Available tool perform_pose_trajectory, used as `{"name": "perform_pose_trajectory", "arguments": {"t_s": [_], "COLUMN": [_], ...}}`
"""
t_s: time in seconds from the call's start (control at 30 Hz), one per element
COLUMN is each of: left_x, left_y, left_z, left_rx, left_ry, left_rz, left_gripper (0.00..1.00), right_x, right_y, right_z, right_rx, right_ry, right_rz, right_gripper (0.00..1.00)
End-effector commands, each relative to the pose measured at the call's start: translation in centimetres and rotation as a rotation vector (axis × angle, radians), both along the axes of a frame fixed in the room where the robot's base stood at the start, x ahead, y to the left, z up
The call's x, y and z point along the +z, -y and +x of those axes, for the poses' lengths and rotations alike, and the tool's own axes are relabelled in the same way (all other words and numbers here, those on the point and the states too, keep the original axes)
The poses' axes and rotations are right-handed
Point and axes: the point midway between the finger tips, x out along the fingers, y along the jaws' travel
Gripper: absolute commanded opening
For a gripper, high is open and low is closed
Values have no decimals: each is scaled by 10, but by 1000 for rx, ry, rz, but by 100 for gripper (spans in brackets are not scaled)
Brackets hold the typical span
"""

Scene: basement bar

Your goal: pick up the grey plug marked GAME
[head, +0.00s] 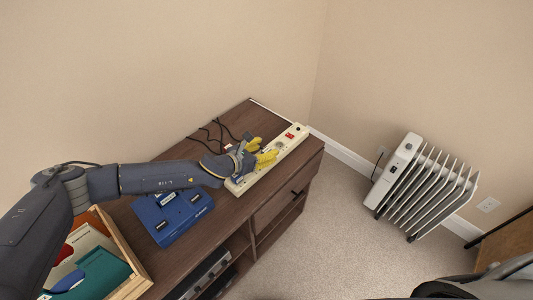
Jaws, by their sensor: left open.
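A long cream power strip (289,148) lies along the front edge of the brown cabinet top (262,117), with a red switch at its far right end. My left gripper (262,151), with yellow fingertips, is open over the middle of the strip. Small plugs on the strip are mostly hidden behind the gripper. A small greyish spot (279,146) shows on the strip just right of the fingers. No GAME marking is readable, so I cannot tell which plug is the grey one. My right gripper is not in view.
Black cables (214,130) run across the cabinet top behind the gripper. A blue box-like device (172,216) sits below my left arm. A wooden crate (138,268) with red, teal and blue items is at lower left. A white oil heater (420,185) stands on the floor at right.

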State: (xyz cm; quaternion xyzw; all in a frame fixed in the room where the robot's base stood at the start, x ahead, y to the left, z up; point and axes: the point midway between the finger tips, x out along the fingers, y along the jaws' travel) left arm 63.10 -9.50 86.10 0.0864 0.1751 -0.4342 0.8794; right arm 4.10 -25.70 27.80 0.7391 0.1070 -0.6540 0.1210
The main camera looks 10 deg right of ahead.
Motion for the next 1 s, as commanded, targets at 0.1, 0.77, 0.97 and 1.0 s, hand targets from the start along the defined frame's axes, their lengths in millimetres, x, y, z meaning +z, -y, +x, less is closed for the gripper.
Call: {"name": "perform_pose_trajectory", "arguments": {"t_s": [0.1, 0.77, 0.97, 1.0], "left_x": [-6, -10, -10, -10], "left_y": [10, 19, 19, 19], "left_z": [8, 15, 15, 15], "left_rx": [1, 1, 0, 0], "left_ry": [0, 0, 0, 0], "left_rz": [0, 0, 0, 0], "left_gripper": [53, 33, 9, 5], "right_x": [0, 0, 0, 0], "right_y": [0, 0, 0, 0], "right_z": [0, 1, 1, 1], "right_rx": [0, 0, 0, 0], "right_ry": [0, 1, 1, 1], "right_rz": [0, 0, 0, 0], "right_gripper": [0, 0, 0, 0]}}
